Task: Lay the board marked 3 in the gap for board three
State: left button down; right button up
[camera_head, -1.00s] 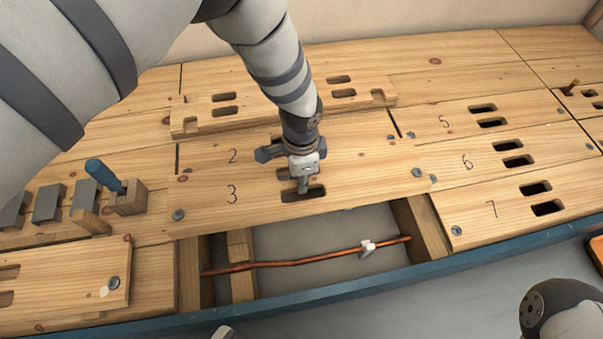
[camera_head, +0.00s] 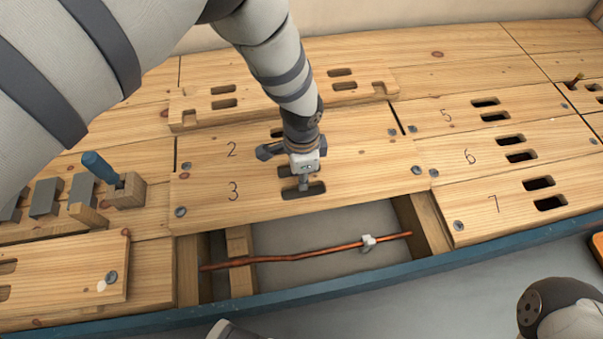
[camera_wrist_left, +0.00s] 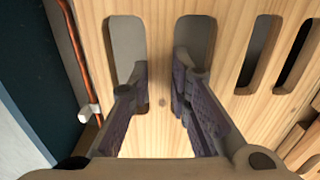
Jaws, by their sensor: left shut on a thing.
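The board marked 3 (camera_head: 215,199) lies flat just in front of the board marked 2 (camera_head: 212,156), with a round fastener head near its front left corner. It has two dark slots, which also show in the wrist view. My left gripper (camera_head: 303,183) comes down on it from above. In the left wrist view my left gripper (camera_wrist_left: 160,95) has its fingers at the two slots, shut on the wood strip between them. I cannot tell whether the board is flush or slightly raised. My right gripper is not in view.
An open gap (camera_head: 330,228) in front of board 3 shows joists and a copper pipe (camera_head: 300,256) with a white clip. Boards 5, 6 and 7 (camera_head: 493,207) lie at right. A loose slotted board (camera_head: 290,97) lies behind. A blue-handled tool (camera_head: 100,167) stands at left.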

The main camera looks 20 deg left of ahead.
pick_arm(q)
jog(key=shift+f+b, duration=0.8)
jog(key=shift+f, duration=0.8)
jog(key=shift+f, duration=0.1)
jog(key=c, duration=1.4)
grip_release()
